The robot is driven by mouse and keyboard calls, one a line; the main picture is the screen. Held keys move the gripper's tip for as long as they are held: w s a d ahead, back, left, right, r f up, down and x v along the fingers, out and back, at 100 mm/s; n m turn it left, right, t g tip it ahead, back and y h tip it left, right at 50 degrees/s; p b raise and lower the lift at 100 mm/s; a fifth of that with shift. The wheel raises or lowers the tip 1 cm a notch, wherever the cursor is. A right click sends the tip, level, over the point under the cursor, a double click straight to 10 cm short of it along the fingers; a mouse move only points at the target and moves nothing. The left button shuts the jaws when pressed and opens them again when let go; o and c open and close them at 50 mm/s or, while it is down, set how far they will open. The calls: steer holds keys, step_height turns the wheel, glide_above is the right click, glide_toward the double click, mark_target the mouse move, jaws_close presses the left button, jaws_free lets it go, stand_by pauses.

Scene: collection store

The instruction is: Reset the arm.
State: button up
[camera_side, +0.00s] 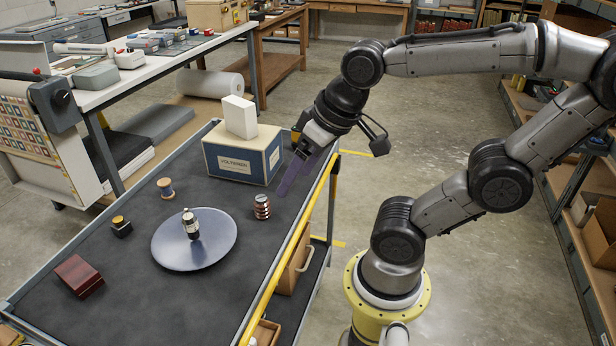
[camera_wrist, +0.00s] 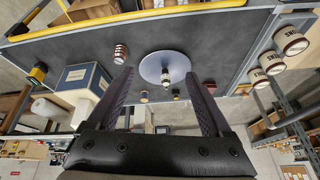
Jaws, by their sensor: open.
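My gripper (camera_side: 287,186) hangs over the right edge of the cart, beside the blue box, with its dark ridged fingers pointing down. In the wrist view my gripper (camera_wrist: 160,82) has its two fingers spread wide apart with nothing between them. The round grey plate (camera_side: 180,250) lies on the dark cart top (camera_side: 120,285), away from the fingers. A small metal-and-dark cylinder (camera_side: 190,226) stands on the plate. The plate also shows beyond the fingers in the wrist view (camera_wrist: 152,62).
A blue-and-cream box (camera_side: 243,162) with a white block (camera_side: 240,117) on top stands near my gripper. A copper-ringed cylinder (camera_side: 262,208), a wooden spool (camera_side: 166,188), a small black-and-yellow piece (camera_side: 121,226) and a dark red box (camera_side: 79,274) stand on the cart.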

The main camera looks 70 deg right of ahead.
steer(key=shift+s+a+f+n+t, duration=0.1)
steer(key=shift+s+a+n+t, duration=0.1)
steer(key=shift+s+n, duration=0.35)
steer(key=shift+s+a+f+n+t, duration=0.15)
steer(key=shift+s+n, duration=0.25)
steer(key=shift+n, duration=0.25)
